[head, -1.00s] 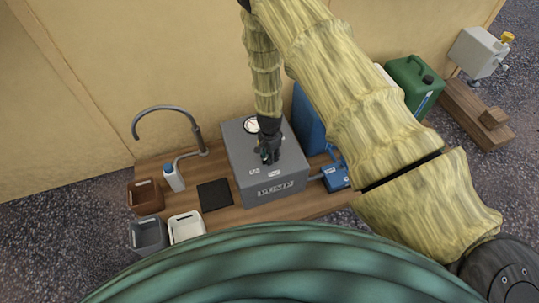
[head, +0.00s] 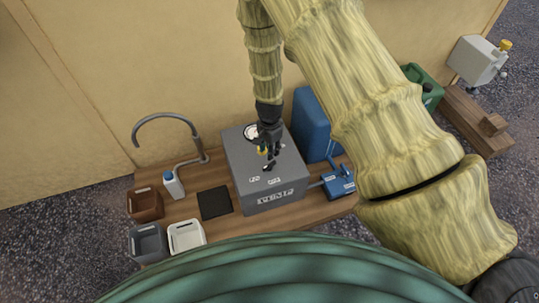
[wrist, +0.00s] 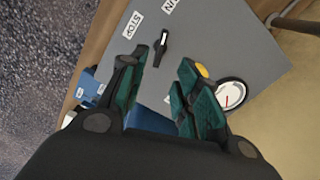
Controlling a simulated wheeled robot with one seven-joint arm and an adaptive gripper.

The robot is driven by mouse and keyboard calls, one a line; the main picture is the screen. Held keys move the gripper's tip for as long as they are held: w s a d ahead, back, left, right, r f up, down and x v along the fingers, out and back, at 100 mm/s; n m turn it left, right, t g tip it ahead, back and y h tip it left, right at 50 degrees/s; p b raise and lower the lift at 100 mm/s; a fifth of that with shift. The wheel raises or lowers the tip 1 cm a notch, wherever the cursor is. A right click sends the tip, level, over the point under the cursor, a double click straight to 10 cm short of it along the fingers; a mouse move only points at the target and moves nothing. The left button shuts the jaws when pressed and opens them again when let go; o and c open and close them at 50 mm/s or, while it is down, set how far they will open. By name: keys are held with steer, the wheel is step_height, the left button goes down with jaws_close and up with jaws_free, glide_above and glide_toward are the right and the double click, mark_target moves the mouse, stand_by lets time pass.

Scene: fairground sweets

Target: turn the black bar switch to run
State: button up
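The black bar switch (wrist: 160,48) lies on top of the grey pump box (head: 237,152). In the wrist view its white-marked end points toward the partly cut-off RUN label (wrist: 169,5), and the STOP label (wrist: 132,25) sits to its left. My gripper (wrist: 163,68) is open, its green-padded fingers apart with nothing between them. The switch shows beyond the fingertips, apparently clear of them. In the head view my gripper (head: 268,146) hangs over the box, close to its top; the switch is small and dark there.
A yellow button (wrist: 202,71) and a round gauge (wrist: 231,94) sit on the box beside the right finger. A blue container (head: 313,120) stands close right of the box, with a blue pump (head: 339,183) nearer. A black mat (head: 214,202) lies left.

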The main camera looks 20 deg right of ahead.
steer(key=shift+r, duration=1.25)
steer(key=s+d+f+n+h, duration=0.1)
steer(key=s+d+f+n, duration=0.15)
steer(key=s, duration=0.45)
steer(key=s+d+f+n, duration=0.1)
steer(key=s+f+n, duration=0.15)
steer(key=s, duration=0.45)
steer(key=s+d+f+n+h, duration=0.1)
steer(key=s+d+f+n, duration=0.1)
steer(key=s+f, duration=0.35)
steer(key=s+a+r+n+y, duration=0.1)
steer(key=s+n, duration=0.2)
steer(key=s, duration=0.6)
steer(key=s+a+r+n+y, duration=0.1)
steer(key=s+r+n, duration=0.15)
steer(key=s, duration=0.65)
step_height(320, 180, up, 17)
steer(key=p, duration=1.8)
steer(key=shift+w+n, duration=0.25)
steer(key=shift+n, duration=0.2)
